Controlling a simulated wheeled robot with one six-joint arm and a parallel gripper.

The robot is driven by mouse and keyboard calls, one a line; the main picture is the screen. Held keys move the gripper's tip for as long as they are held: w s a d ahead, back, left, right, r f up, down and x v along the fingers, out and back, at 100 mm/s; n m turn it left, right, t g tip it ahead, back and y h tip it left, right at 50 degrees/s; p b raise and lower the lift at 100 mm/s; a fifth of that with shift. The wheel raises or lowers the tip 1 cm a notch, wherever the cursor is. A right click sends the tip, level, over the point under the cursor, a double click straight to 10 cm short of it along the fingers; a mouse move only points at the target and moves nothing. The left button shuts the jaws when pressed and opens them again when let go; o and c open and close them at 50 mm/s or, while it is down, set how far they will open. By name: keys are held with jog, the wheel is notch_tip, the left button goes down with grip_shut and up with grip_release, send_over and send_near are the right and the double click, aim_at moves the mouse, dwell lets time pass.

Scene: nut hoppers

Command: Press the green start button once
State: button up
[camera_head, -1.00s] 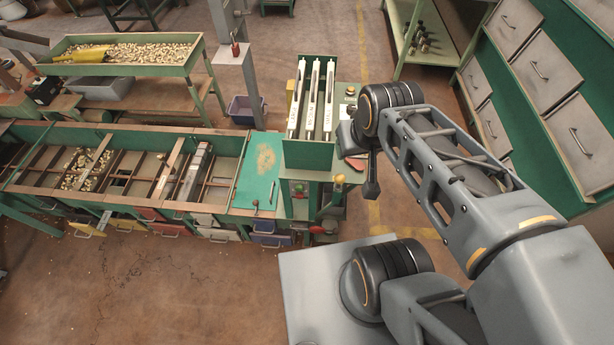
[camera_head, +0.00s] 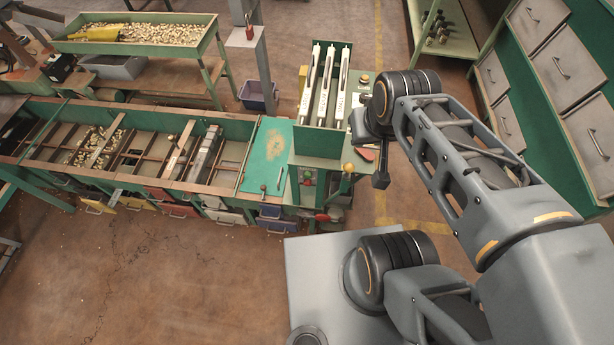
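A green machine (camera_head: 318,143) with three white upright tubes stands in the middle of the view. On its front is a small control panel, where a tiny green button (camera_head: 307,174) seems to show beside a red spot; both are too small to make out well. My gripper (camera_head: 381,181) hangs at the end of my arm, to the right of the panel and apart from it in the picture. It is dark and seen from behind, so its fingers and their opening cannot be made out.
A yellow-knobbed lever (camera_head: 348,168) stands between the panel and my gripper. A long sorting bench (camera_head: 150,185) with coloured drawers runs left. A nut hopper table (camera_head: 140,47) is at the back left, grey drawers (camera_head: 540,62) at the right. The front-left floor is clear.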

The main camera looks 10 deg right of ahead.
grip_shut()
dwell(1.3)
